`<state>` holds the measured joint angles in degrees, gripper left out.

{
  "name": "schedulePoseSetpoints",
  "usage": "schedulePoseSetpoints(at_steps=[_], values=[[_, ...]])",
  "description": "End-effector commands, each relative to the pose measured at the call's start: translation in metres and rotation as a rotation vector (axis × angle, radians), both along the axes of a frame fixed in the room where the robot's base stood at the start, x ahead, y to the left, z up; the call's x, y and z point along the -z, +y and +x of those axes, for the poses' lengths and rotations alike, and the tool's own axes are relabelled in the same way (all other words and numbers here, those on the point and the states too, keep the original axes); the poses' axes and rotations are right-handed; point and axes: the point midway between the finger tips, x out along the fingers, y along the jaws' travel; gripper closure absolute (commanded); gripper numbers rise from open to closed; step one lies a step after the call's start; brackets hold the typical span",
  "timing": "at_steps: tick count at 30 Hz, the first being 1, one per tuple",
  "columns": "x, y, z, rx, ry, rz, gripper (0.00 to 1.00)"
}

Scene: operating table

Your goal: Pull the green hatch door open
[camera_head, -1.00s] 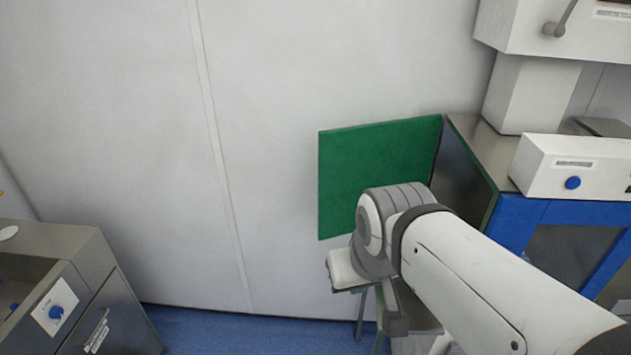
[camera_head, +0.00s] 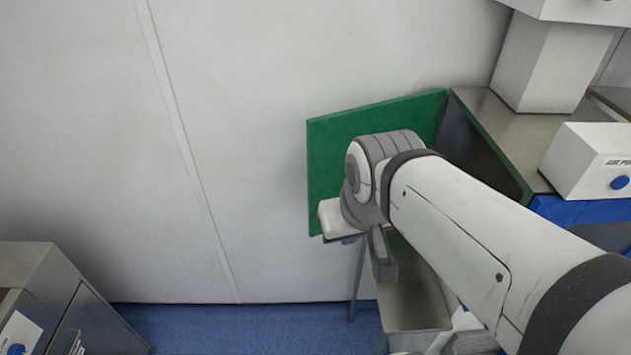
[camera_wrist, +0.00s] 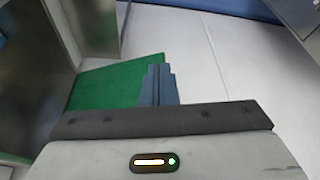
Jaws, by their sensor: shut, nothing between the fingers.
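The green hatch door (camera_head: 332,140) stands swung out to the left from the steel cabinet (camera_head: 505,130), in front of the white wall. My arm covers its lower right part in the head view. In the wrist view the door (camera_wrist: 105,82) lies left of and behind my fingers. My gripper (camera_head: 352,315) points down in front of the door's lower left part, its fingers close together. The wrist view shows the shut fingers (camera_wrist: 157,70) with nothing between them. Whether they touch the door cannot be told.
A steel cabinet (camera_head: 75,285) stands at the lower left. A white box with a blue knob (camera_head: 590,160) sits on the right cabinet's top. Blue floor (camera_head: 240,325) and bare wall (camera_head: 90,130) are clear between the cabinets.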

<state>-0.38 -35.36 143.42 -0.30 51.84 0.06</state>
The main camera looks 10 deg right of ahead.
Motion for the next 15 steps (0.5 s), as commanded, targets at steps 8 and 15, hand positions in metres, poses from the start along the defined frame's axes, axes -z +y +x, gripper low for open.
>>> schedulePoseSetpoints(at_steps=[8, 15], values=[[0.013, -0.006, 0.024, -0.014, 0.001, 0.002, 1.00], [0.033, -0.014, 0.097, -0.101, -0.009, 0.006, 1.00]])
